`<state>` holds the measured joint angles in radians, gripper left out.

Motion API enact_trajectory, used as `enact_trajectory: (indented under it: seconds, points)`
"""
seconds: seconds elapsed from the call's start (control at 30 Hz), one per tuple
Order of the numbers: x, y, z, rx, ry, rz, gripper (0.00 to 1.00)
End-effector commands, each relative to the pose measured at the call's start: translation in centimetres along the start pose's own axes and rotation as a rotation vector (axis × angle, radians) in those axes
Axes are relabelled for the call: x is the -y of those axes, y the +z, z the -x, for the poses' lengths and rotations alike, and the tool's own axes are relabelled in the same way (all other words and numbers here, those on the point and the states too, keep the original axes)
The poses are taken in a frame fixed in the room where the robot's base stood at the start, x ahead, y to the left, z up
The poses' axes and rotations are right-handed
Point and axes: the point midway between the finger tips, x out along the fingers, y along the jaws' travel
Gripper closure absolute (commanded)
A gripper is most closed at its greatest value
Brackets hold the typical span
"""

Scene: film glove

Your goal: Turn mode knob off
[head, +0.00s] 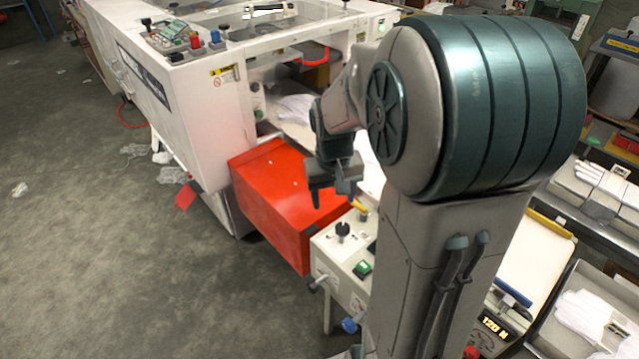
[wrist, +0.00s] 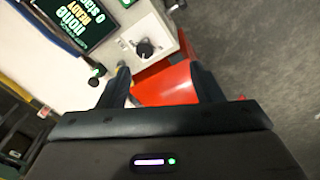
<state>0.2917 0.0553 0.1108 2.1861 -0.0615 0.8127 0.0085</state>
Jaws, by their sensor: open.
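A black knob (head: 343,229) with a pale pointer mark sits on top of the small white control box (head: 325,250). I take it to be the mode knob. In the wrist view the knob (wrist: 145,48) shows beyond the fingertips, with small marks around it that are too small to read.
A green button (head: 362,269) and a yellow-topped part (head: 358,207) share the box with the knob. A dark screen (wrist: 75,22) reads "none READY". A red box (head: 275,195) stands behind-left, beside the white machine (head: 200,110). Floor at left is mostly clear.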

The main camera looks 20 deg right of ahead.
Motion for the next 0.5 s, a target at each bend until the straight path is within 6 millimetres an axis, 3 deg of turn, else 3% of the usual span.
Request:
enact_trajectory:
  seconds: [0.2, 0.5]
  points:
    - [-2.9, -4.0, -3.1, 0.062, -0.02, -0.05, 0.41]
    - [-4.5, -5.8, -5.8, 0.09, -0.038, -0.077, 0.41]
